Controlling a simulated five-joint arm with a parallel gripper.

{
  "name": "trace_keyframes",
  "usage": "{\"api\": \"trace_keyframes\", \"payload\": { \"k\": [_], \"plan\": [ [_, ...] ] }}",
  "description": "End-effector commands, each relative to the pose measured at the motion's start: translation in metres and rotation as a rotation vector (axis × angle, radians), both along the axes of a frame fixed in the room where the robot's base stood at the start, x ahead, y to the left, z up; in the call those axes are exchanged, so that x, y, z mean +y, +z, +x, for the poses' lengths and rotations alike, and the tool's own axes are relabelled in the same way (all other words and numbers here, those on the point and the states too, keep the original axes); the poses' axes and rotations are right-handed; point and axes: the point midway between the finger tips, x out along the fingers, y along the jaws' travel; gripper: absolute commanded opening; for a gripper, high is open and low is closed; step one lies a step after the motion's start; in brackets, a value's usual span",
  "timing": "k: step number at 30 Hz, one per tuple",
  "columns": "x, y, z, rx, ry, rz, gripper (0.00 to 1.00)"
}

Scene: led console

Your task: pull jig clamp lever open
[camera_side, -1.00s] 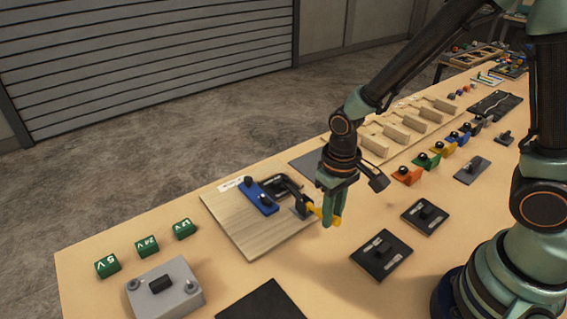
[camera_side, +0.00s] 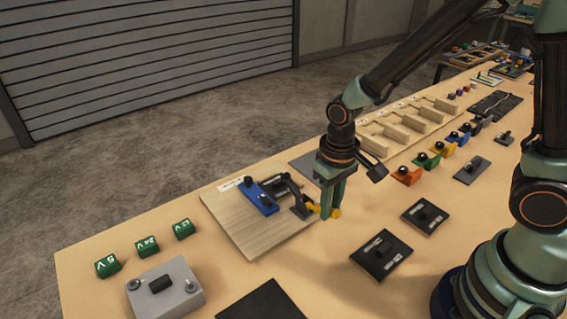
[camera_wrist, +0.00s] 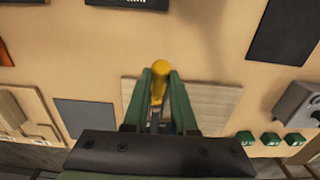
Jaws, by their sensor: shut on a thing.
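The jig is a light wooden board (camera_side: 250,228) on the bench, with a blue block (camera_side: 262,199) and a dark clamp (camera_side: 296,197) mounted on it. The clamp's lever has a yellow handle (camera_side: 335,212) that points out past the board's right edge, low over the bench. My gripper (camera_side: 327,208) points down at that edge and is shut on the handle. In the wrist view the yellow handle (camera_wrist: 159,82) lies between the two green fingers, its rounded end sticking out beyond them. The board (camera_wrist: 215,102) shows behind; the fingers and palm hide most of the clamp.
Green blocks (camera_side: 147,246) and a grey box (camera_side: 165,288) stand at the left. Black plates (camera_side: 381,254) lie in front. Wooden slots (camera_side: 404,124) and coloured holders (camera_side: 427,160) stand to the right. Bare bench lies between the board and the black plates.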

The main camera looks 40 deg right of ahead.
Motion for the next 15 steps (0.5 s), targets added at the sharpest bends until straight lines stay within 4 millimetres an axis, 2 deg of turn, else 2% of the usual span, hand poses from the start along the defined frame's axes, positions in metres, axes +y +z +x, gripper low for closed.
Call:
{"api": "trace_keyframes", "payload": {
  "k": [9,15],
  "plan": [
    [0.000,0.012,0.009,-0.005,-0.001,0.001,0.00],
    [0.000,0.013,0.009,-0.003,-0.001,0.001,0.00]
  ]
}}
